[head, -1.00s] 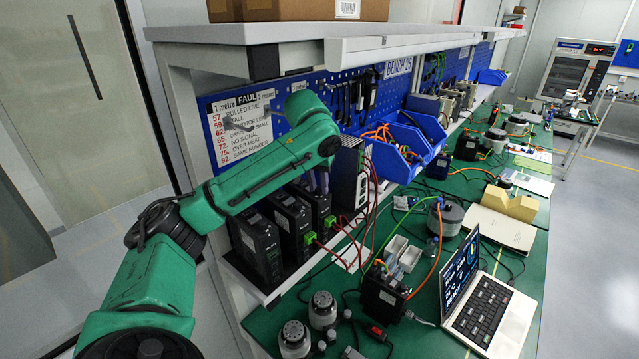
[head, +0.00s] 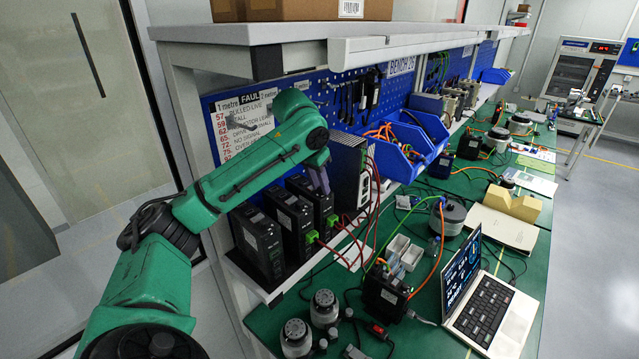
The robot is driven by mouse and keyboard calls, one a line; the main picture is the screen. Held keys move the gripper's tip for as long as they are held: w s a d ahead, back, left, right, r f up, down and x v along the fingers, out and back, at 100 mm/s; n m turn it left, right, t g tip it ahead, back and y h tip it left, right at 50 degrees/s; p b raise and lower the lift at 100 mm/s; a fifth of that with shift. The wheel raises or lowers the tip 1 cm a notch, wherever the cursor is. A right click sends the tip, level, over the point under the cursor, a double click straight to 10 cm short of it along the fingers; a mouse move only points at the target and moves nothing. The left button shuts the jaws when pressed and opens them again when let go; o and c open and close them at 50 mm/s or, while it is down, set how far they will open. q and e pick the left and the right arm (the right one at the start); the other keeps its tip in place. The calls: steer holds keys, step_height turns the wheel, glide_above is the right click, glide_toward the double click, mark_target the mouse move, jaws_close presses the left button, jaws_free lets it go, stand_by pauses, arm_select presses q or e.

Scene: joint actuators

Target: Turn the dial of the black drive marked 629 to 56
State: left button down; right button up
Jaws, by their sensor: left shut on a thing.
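My right gripper is not in view.
A grey power unit (head: 349,170) with red wires stands close to the right of my left gripper. The upper shelf (head: 290,45) is overhead. A fault list (head: 238,125) hangs behind my arm. A laptop (head: 482,305) and motors stand on the green bench.

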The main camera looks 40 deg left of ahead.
arm_select(q)
steer(key=c, duration=0.7)
jaws_free()
steer(key=shift+s+f, duration=0.1)
steer(key=shift+f, duration=0.15)
steer(key=shift+d+r, duration=0.15)
